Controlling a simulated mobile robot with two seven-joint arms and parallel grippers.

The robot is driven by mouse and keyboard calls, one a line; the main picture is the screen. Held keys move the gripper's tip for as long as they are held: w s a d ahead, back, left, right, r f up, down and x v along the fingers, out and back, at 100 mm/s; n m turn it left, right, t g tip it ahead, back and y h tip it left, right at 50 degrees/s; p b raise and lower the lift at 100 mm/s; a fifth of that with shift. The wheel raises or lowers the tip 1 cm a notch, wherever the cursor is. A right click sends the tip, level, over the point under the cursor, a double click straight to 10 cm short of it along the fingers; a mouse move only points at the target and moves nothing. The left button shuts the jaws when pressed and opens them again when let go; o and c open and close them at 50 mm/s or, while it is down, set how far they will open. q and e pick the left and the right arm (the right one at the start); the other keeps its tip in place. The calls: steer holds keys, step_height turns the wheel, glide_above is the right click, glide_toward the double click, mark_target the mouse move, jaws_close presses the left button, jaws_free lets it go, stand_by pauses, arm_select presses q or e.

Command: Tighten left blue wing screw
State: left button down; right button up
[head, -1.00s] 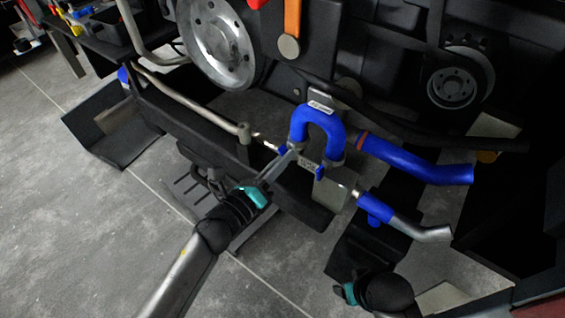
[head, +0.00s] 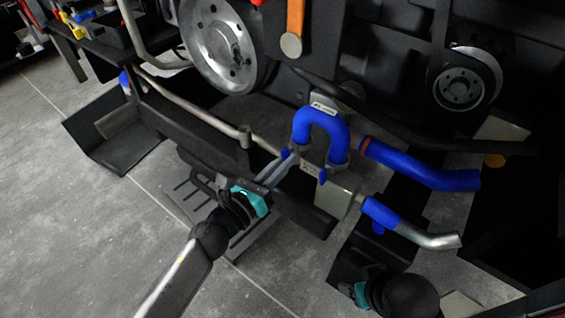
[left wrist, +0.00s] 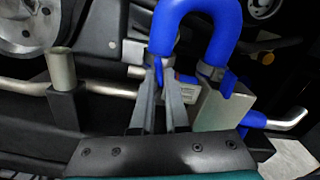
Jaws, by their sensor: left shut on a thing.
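A blue U-shaped hose (head: 320,126) stands with both ends down in metal clamps; it also fills the top of the left wrist view (left wrist: 196,18). The left blue wing screw (left wrist: 158,72) is at its left foot, between the fingertips of my left gripper (left wrist: 160,86). In the head view the fingers of my left gripper (head: 291,158) reach up to that foot and mostly hide the screw. They are shut on it. The right blue wing screw (head: 322,176) hangs at the right foot, clear of the fingers. My right gripper (head: 358,293) is low at the right; its fingertips are unclear.
A grey metal pipe (head: 190,103) runs to the clamp from the left. A pale metal box (head: 338,190) sits under the right foot. Another blue hose (head: 420,168) and a blue-sleeved pipe (head: 410,224) lie to the right. Open grey floor (head: 90,225) is at the left.

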arm_select(q)
steer(key=c, duration=1)
jaws_free()
steer(key=shift+o, duration=0.2)
steer(key=v, duration=1.5)
arm_select(e)
steer(key=shift+f, duration=0.35)
arm_select(q)
steer(key=shift+s+a, duration=0.1)
